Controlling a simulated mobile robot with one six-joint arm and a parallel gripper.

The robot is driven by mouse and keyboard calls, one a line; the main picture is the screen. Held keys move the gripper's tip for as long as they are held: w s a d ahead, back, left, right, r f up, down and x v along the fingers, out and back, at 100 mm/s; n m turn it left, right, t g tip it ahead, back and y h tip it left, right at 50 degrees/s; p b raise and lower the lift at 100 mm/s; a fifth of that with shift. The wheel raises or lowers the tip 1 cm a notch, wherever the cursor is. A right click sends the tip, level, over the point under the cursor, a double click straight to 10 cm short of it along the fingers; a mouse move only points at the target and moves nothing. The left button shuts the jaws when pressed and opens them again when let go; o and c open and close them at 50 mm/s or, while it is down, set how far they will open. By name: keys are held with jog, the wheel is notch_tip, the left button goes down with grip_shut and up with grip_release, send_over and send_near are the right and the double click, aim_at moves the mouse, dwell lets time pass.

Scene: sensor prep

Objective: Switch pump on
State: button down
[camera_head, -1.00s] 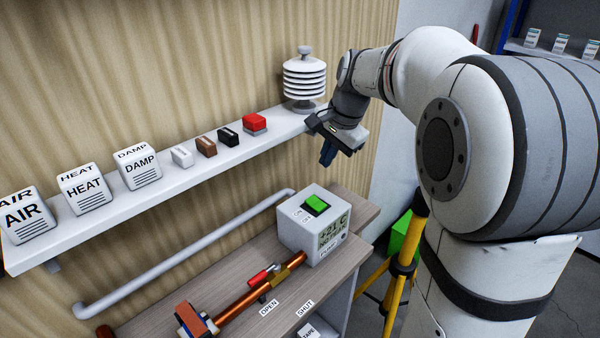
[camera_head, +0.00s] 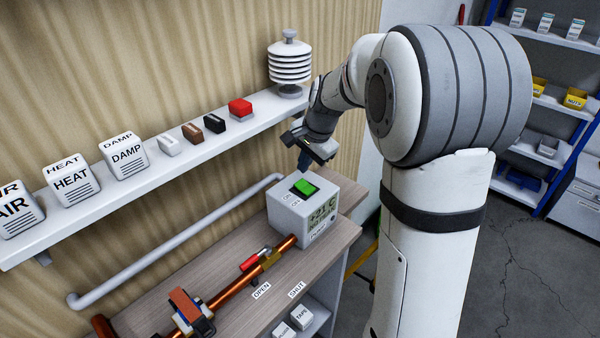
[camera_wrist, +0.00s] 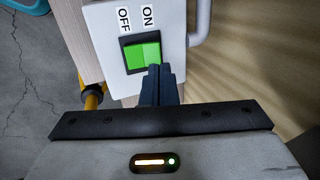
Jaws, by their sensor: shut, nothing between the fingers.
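The pump box (camera_head: 285,221) is a pale grey cube on the wooden bench. Its front has a display reading about +21 C and a pump label. A green rocker switch (camera_head: 304,188) is on its top, with ON and OFF labels beside it. In the wrist view the switch (camera_wrist: 140,55) lies just beyond my fingertips, with ON on the right and OFF on the left. My gripper (camera_head: 303,168) is shut and empty, pointing down close to the switch. In the wrist view the fingertips (camera_wrist: 160,70) overlap the switch's lower right, on the ON side. I cannot tell whether they touch it.
A white shelf (camera_head: 200,170) above the bench holds labelled boxes, small blocks and a white finned sensor (camera_head: 289,65). A copper pipe with a red-handled valve (camera_head: 253,259) runs along the bench (camera_head: 330,245). A grey rail (camera_head: 180,245) runs along the wall.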

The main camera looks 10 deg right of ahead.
aim_at(300, 184)
jog(key=x, duration=0.5)
jog(key=shift+p, duration=0.3)
